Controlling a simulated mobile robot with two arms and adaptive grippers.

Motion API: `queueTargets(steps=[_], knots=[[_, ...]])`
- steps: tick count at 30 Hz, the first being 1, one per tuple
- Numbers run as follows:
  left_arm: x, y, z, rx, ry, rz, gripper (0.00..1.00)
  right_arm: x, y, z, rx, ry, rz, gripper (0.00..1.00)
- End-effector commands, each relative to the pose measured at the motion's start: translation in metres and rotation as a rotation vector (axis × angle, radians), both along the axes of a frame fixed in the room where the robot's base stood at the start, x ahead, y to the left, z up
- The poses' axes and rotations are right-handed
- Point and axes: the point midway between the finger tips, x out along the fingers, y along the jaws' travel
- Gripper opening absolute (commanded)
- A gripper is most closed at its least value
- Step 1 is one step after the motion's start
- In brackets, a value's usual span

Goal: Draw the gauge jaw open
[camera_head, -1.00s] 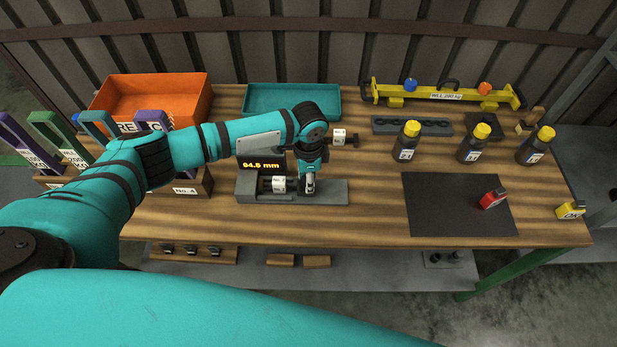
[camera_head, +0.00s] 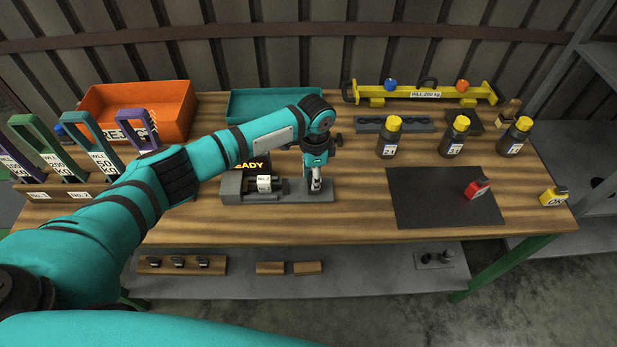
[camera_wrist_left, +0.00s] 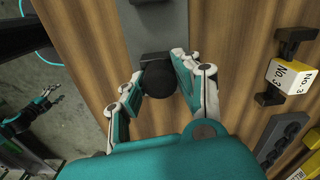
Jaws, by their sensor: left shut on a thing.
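The gauge (camera_head: 233,187) is a grey fixture at the middle front of the bench. My left gripper (camera_head: 316,186) points down over the right part of the gauge. In the left wrist view its fingers (camera_wrist_left: 160,70) are closed on the sides of a dark round knob (camera_wrist_left: 158,80) on the gauge jaw. A dark and teal hand, seemingly my right gripper (camera_wrist_left: 48,98), shows small at the wrist view's left; its jaw state is unclear.
A dark mat (camera_head: 430,205) with a red block (camera_head: 477,188) lies to the right. Several yellow-capped bottles (camera_head: 458,138) stand behind it. An orange bin (camera_head: 165,98) and teal tray (camera_head: 245,100) are at the back.

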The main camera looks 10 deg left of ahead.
Motion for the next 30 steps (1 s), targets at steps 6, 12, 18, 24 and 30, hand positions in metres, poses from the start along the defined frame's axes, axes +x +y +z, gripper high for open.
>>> queueTargets(steps=[6, 12, 18, 24, 30], knots=[[0.002, -0.003, 0.003, -0.006, -0.007, -0.003, 0.44, 0.012, 0.018, 0.001, 0.024, -0.021, -0.006, 0.52], [0.001, -0.001, 0.002, -0.004, -0.004, -0.001, 0.55, 0.003, 0.015, 0.000, 0.018, -0.005, -0.005, 0.52], [0.001, -0.001, 0.004, -0.002, -0.003, -0.001, 0.55, -0.005, 0.005, 0.000, 0.006, 0.007, -0.002, 0.52], [0.002, -0.001, 0.031, -0.004, -0.006, -0.002, 0.55, -0.002, 0.007, 0.000, 0.008, 0.004, -0.002, 0.52], [0.002, -0.001, 0.075, -0.003, -0.007, -0.002, 0.55, -0.001, 0.008, 0.000, 0.009, 0.002, -0.002, 0.52]])
